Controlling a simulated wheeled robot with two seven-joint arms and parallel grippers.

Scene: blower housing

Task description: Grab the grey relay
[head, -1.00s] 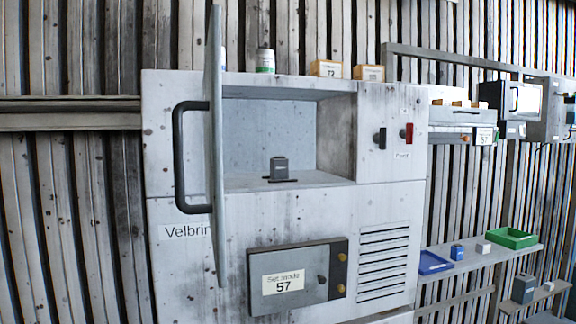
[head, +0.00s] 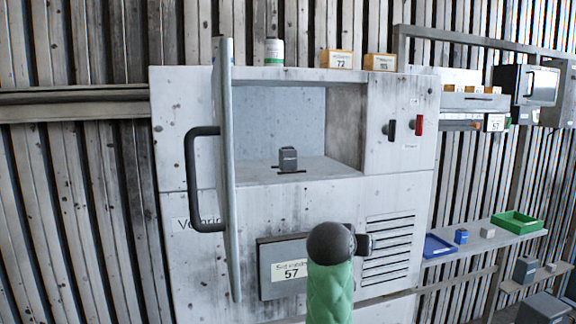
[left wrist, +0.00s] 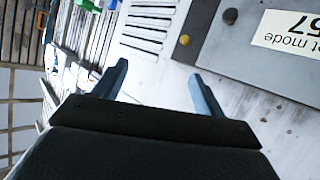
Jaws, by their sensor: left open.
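The grey relay (head: 288,161), a small dark grey block, stands upright on the floor of the open compartment in the housing, by a dark slot. My left gripper (left wrist: 160,85) is open and empty in the left wrist view, in front of the housing near the grille and the set mode panel. The relay does not show there. In the head view a green and dark arm link of mine stands below the compartment, in front of the panel. I cannot make out gripper fingers there. My right gripper is not in view.
The open door (head: 226,170) with its dark handle (head: 194,180) stands out at the compartment's left. The set mode panel (head: 270,267) is partly hidden by my arm. A shelf at right holds a blue tray (head: 438,246) and green tray (head: 517,223). The compartment's front is clear.

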